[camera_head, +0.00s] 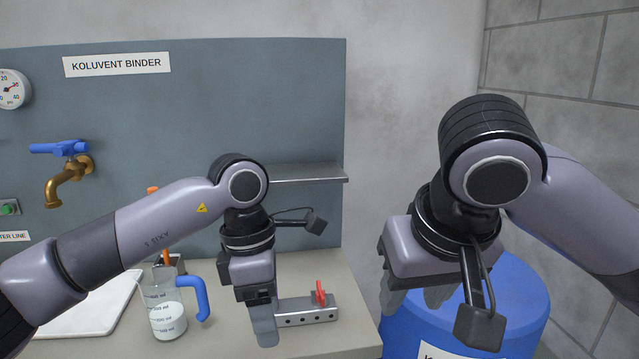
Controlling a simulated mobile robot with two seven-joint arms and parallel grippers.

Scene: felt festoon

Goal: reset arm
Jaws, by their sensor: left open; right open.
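My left arm comes in from the left, and its gripper (262,322) points down over the bench, to the right of a clear measuring jug and in front of a small metal block. It reads as open and holds nothing that I can see. My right arm comes in from the right, and its gripper (415,298) hangs over the blue drum, pointing down. It is open and I see nothing held in it. Its fingers are partly hidden behind the wrist parts.
The jug (167,318) with white liquid and a blue handle stands on the bench (230,345). The metal block (322,312) with a red lever lies beside my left gripper. A white board (85,312) lies at left. The blue drum (520,315) stands right of the bench. A brass tap (68,180) juts from the panel.

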